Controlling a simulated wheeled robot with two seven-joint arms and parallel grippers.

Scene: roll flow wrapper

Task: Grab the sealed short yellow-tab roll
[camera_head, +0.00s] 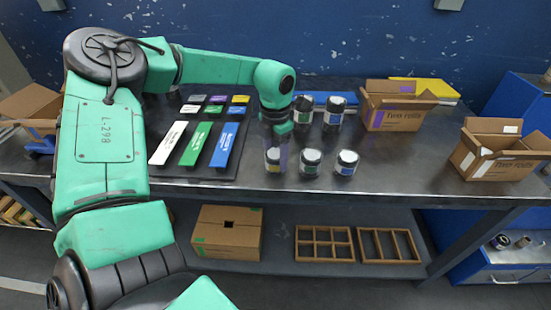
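A short roll (272,165) with a dark top and pale body stands near the table's front edge. It shows a small yellowish mark and is partly covered by my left gripper (277,148). My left gripper points down right over this roll, with its fingers at the roll's upper part. The fingers are too small and overlapped to tell whether they are open or closed on it. My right gripper is not in view.
Two short rolls, one green-marked (311,163) and one blue-marked (347,163), stand close on the right. Taller rolls (334,115) stand behind. A dark mat with coloured strips (223,145) lies left. Open cardboard boxes (393,110) (490,150) stand right.

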